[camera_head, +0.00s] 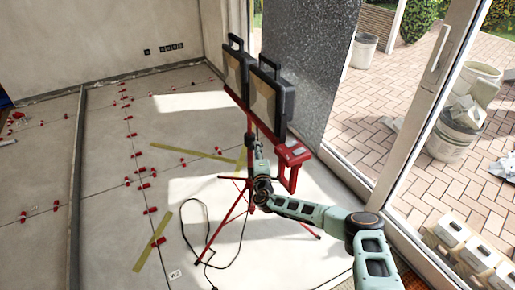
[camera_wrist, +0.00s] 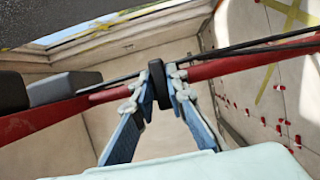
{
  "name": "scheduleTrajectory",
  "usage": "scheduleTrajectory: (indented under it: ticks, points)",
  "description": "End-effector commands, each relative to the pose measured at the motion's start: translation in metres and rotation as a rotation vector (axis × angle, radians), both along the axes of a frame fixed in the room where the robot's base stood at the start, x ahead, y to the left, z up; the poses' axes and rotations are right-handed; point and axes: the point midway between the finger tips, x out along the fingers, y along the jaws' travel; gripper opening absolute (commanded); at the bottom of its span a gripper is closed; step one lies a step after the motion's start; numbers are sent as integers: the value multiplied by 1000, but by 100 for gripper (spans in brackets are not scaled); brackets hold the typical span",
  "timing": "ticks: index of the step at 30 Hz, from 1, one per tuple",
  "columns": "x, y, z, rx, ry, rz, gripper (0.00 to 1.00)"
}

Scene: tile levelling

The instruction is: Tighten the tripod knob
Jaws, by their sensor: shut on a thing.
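The red tripod (camera_head: 249,182) stands on the tiled floor and carries two work lights (camera_head: 268,97) on a crossbar. My gripper (camera_wrist: 158,88) reaches the tripod's pole from below in the head view. In the wrist view its two blue fingers with grey tips are shut on the black tripod knob (camera_wrist: 157,76), one on each side. The red pole (camera_wrist: 210,70) runs across the wrist view behind the knob. In the head view the knob is too small and covered to make out clearly.
Red levelling clips (camera_head: 143,186) dot the tile joints. A dark wall pillar (camera_head: 325,70) and glass door stand close behind.

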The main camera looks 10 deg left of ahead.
Motion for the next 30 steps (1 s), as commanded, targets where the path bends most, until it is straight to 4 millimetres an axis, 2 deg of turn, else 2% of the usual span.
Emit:
scheduleTrajectory:
  ticks: [10,11,15,25,30]
  points:
    - [-1,1,-2,4,5,2,0]
    - [-1,1,-2,4,5,2,15]
    - [-1,1,-1,3,4,1,30]
    - [-2,0,0,3,2,1,30]
    - [-13,-3,-1,4,3,1,30]
